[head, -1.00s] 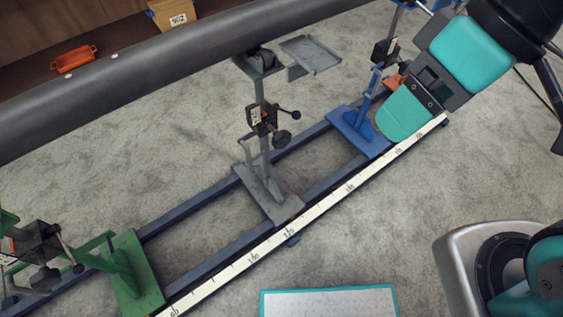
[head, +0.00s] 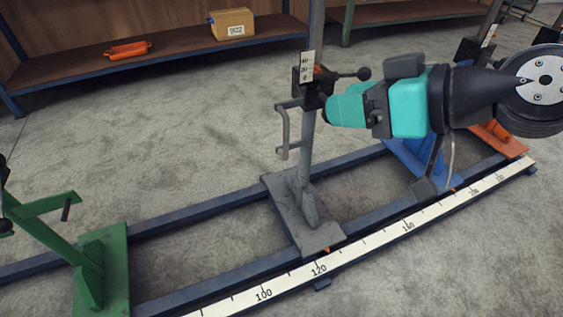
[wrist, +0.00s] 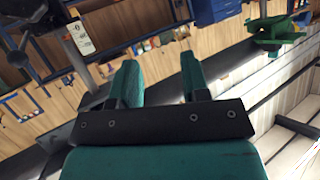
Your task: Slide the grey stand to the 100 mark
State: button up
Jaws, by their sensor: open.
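The grey stand (head: 305,215) sits across the two rails, its base plate flat and its post upright. The orange pointer on its front edge is close to the 120 label on the white scale (head: 375,247). The 100 mark (head: 264,293) lies to its left. My gripper (head: 328,108) is just right of the post at the height of the black clamp and partly overlaps it in the picture; I cannot tell whether they touch. In the wrist view my gripper's (wrist: 158,75) teal fingers are apart with nothing between them, and a post with a number plate (wrist: 80,38) is at upper left.
A green stand (head: 105,265) is on the rails at left. A blue stand (head: 415,165) and an orange stand (head: 500,140) are at right, behind my arm. The rails between the green and grey stands look clear. A shelf with a box (head: 232,24) is behind.

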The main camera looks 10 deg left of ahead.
jog(key=w+f+m+t+y+b, duration=0.1)
jog(key=w+f+t+b, duration=0.3)
jog(key=f+b, duration=0.7)
jog(key=w+f+m+t+b, duration=0.1)
jog(key=w+f+t+b, duration=0.25)
jog(key=f+b, duration=0.8)
jog(key=p, duration=0.6)
send_near(287, 138)
jog(key=x, duration=0.4)
jog(key=shift+r, duration=0.2)
jog(key=x, duration=0.5)
jog(key=b+x, duration=0.1)
jog(key=x, duration=0.1)
jog(key=shift+w+a+f, duration=0.15)
jog(key=shift+w+f, duration=0.15)
jog(key=shift+f, duration=0.1)
jog(key=shift+w+a+r, duration=0.1)
jog(key=shift+w+a, duration=0.25)
grip_shut()
